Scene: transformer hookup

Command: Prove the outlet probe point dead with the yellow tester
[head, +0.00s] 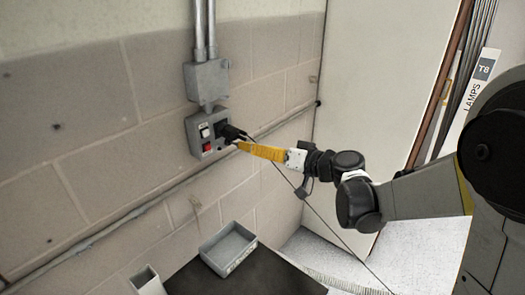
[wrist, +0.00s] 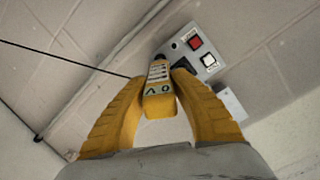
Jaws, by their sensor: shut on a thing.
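My gripper (head: 241,145) has long yellow fingers and reaches left to the wall, close in front of the grey outlet box (head: 196,143). In the wrist view, my gripper (wrist: 159,78) is shut on the yellow tester (wrist: 159,104), which has a pale printed label and points toward the box. The outlet box (wrist: 213,70) there shows a red switch (wrist: 195,42), a white switch (wrist: 207,60) and a small round dark spot (wrist: 173,45). A black part (head: 230,132) sticks out of the box beside the fingertips. The tester's tip is hidden; I cannot tell whether it touches anything.
Conduits (head: 206,40) run down to a junction box (head: 206,80) above the outlet box. A thin black cable (head: 325,225) hangs from near the fingers to the lower right. A grey tray (head: 228,250) sits on a dark surface below. A pale door panel (head: 375,100) stands right.

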